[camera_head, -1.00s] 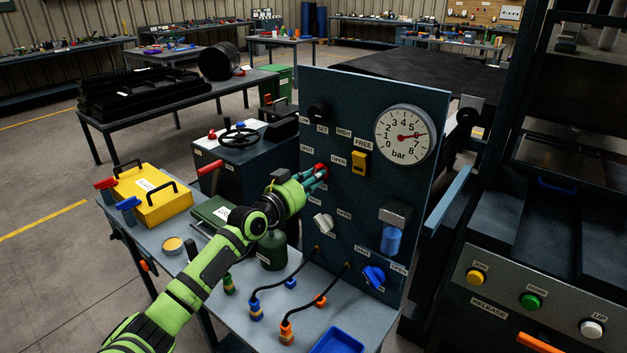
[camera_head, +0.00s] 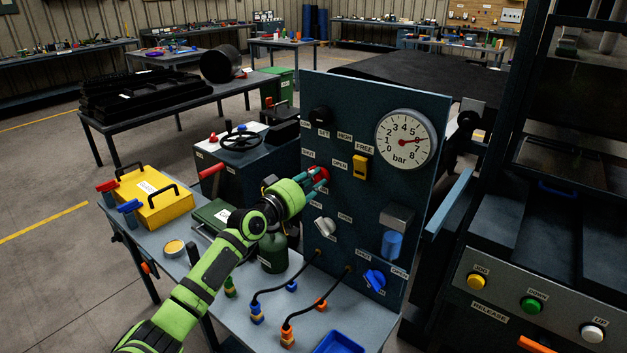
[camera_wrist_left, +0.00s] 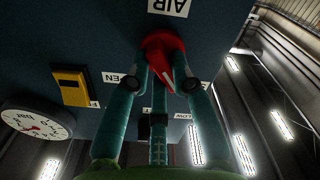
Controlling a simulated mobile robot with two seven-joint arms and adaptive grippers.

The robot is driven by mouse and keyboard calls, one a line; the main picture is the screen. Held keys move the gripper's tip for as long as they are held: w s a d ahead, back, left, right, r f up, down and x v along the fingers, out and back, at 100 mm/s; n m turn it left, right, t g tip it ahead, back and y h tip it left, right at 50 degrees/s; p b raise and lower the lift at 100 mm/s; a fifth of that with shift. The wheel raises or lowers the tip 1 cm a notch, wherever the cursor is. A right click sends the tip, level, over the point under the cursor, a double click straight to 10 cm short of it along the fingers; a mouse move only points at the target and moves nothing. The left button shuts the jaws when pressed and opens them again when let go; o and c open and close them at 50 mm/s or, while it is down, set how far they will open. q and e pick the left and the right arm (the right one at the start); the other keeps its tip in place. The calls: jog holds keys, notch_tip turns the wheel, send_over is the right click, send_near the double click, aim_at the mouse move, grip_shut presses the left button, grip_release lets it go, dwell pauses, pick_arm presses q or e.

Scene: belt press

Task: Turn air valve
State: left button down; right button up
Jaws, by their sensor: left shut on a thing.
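The red air valve knob (camera_head: 323,175) is on the upright dark panel (camera_head: 318,92), between SHUT and OPEN labels. In the left wrist view the knob (camera_wrist_left: 160,47) sits below the AIR label and its pale line runs obliquely. My left gripper (camera_head: 314,181) reaches the panel from the left. Its teal fingers (camera_wrist_left: 160,85) are closed around the knob and hide part of it. My right gripper is not in view.
The panel also carries a yellow switch (camera_head: 361,167), a grey knob (camera_head: 325,227) and a blue knob (camera_head: 375,279). Below the arm are a green bottle (camera_head: 272,252) and black hoses. A yellow case (camera_head: 157,201) lies at the bench's left. The press stands right.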

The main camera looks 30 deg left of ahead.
pick_arm(q)
jog(key=shift+a+n, duration=0.1)
jog(key=shift+n, duration=0.9)
jog(key=c, duration=1.1)
grip_release()
jog(key=shift+o, duration=0.2)
jog(key=s, duration=1.2)
jog(key=shift+a, duration=0.45)
